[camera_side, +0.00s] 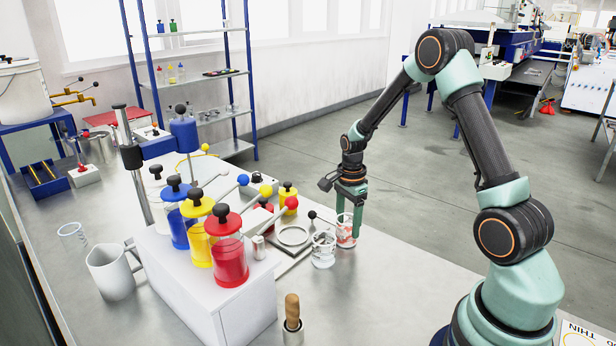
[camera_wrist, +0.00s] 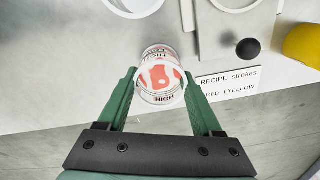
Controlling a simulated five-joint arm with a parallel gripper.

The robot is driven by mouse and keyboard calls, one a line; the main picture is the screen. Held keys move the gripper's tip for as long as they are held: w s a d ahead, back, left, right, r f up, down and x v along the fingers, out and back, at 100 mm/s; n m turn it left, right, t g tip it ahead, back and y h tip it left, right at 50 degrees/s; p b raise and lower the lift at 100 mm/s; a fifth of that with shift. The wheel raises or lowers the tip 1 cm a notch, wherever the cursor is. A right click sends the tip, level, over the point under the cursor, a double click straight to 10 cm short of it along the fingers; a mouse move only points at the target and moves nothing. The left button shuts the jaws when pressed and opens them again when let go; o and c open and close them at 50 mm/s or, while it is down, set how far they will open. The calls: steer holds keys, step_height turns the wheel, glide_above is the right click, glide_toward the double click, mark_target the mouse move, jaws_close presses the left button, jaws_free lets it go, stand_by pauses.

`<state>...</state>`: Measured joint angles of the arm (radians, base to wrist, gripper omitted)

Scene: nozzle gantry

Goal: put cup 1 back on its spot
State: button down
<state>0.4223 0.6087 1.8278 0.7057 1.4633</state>
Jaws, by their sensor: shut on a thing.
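My gripper (camera_side: 350,205) is shut on a clear cup (camera_side: 346,231) with red inside it. The wrist view shows the same cup (camera_wrist: 161,78) between my green fingers (camera_wrist: 163,95), with "HIGH" printed on its side. No cup number is readable. I cannot tell whether its base touches the bench. A second clear cup (camera_side: 323,251) with dark marks stands just left of it, and its edge shows at the top of the wrist view (camera_wrist: 135,6). No marked spot for a cup can be made out with certainty.
A round pale ring (camera_side: 293,235) lies left of the cups. Red (camera_side: 230,262), yellow (camera_side: 197,245) and blue (camera_side: 178,225) dispensers with levers stand on a white block. A recipe card (camera_wrist: 230,83) lies by the cup. A wooden-handled tool (camera_side: 292,312) stands in front. Bench right of the cups is clear.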

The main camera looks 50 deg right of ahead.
steer(key=shift+f, duration=0.15)
steer(key=shift+c, duration=0.2)
jaws_free()
step_height(320, 180, up, 12)
steer(key=s+a+r+n+t, duration=0.2)
steer(key=s+a+r+n, duration=0.3)
steer(key=a+n, duration=0.3)
steer(key=s+a+r+n+t, duration=0.3)
steer(key=s+a+r+n, duration=0.2)
steer(key=a+n, duration=0.4)
steer(key=shift+n+t, duration=0.3)
steer(key=shift+n, duration=2)
steer(key=shift+a, duration=0.1)
